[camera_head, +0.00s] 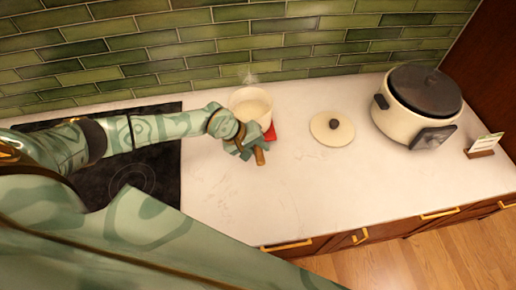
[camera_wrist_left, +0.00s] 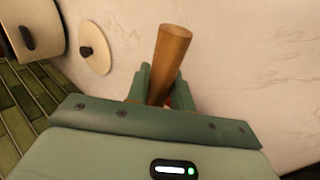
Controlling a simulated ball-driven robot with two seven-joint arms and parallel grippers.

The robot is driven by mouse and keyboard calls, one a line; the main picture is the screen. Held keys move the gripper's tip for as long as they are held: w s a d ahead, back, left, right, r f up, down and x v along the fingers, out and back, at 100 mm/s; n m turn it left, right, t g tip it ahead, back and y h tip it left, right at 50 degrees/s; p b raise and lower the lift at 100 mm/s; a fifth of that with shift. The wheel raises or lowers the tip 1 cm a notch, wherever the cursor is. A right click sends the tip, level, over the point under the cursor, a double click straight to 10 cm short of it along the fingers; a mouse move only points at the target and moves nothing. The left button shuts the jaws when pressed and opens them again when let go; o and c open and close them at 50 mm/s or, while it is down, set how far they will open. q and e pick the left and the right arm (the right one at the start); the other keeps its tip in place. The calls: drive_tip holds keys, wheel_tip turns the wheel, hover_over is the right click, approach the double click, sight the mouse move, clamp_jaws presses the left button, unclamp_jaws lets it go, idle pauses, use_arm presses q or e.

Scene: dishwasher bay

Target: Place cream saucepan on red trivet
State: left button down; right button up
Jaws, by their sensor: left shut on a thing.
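The cream saucepan (camera_head: 251,104), with faint steam above it, is near the tiled wall. The red trivet (camera_head: 271,132) shows as a small patch at the pan's lower right; the rest is hidden behind the pan and my gripper. I cannot tell whether the pan touches it or hangs just above. My left gripper (camera_head: 246,143) is shut on the pan's wooden handle (camera_head: 260,156). In the left wrist view the handle (camera_wrist_left: 172,50) stands between the fingers (camera_wrist_left: 160,85), with a bit of red behind it. My right gripper is not in view.
A cream lid (camera_head: 332,129) with a dark knob lies right of the pan. A cream cooker (camera_head: 420,100) with a dark lid and a small card stand (camera_head: 484,146) are farther right. A black hob (camera_head: 140,165) is at left. The front counter is clear.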

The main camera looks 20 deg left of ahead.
use_arm(q)
drive_tip(key=shift+f, duration=0.25)
drive_tip(key=c, duration=1.2)
unclamp_jaws()
drive_tip(key=v, duration=1.2)
drive_tip(key=shift+s+f, duration=0.1)
drive_tip(key=shift+s, duration=0.05)
